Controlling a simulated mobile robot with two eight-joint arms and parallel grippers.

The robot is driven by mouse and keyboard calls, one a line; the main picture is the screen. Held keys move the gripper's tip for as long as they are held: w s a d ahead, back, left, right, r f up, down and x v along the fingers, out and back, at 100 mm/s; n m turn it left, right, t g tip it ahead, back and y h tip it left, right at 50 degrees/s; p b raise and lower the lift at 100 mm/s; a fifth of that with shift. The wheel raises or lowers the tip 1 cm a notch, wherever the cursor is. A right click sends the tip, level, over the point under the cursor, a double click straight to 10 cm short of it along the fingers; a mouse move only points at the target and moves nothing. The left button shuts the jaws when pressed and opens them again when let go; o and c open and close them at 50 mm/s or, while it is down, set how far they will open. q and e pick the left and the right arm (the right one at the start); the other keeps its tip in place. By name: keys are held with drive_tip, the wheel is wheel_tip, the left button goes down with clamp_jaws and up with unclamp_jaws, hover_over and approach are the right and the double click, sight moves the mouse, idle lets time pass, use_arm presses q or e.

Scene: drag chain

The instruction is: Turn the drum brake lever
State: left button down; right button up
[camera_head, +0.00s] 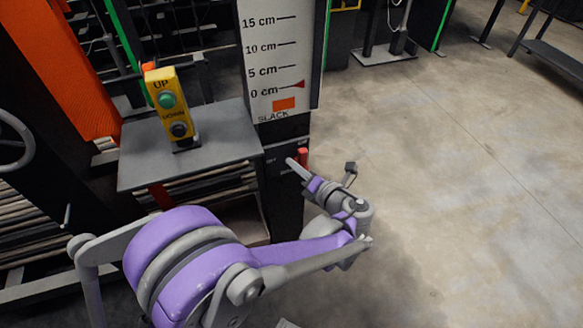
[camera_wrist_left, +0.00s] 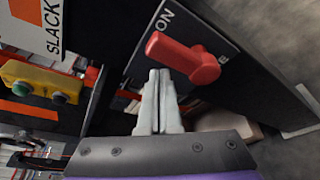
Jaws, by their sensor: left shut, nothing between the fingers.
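The red brake lever (camera_wrist_left: 182,56) sits on a dark plate with white lettering that reads "ON" near its upper end. In the head view the lever (camera_head: 303,156) is a small red piece on the side of the dark post, below the slack scale. My left gripper (camera_wrist_left: 160,76) is shut and empty, its fingertips close beside the lever's handle. I cannot tell whether they touch it. My right gripper is not in view.
A yellow UP/DOWN button box (camera_head: 161,98) stands on a grey shelf (camera_head: 215,148) left of the lever. The white slack scale (camera_head: 276,60) rises above the lever, with its red pointer near 0 cm. Open concrete floor (camera_head: 460,170) lies to the right.

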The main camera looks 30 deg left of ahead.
use_arm(q)
drive_tip(key=shift+w+d+r, duration=0.2)
drive_tip(key=shift+w+d, duration=0.05)
drive_tip(key=shift+w, duration=0.05)
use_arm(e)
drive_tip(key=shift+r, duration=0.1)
use_arm(q)
drive_tip(key=shift+w+d+r, duration=0.15)
drive_tip(key=shift+w, duration=0.05)
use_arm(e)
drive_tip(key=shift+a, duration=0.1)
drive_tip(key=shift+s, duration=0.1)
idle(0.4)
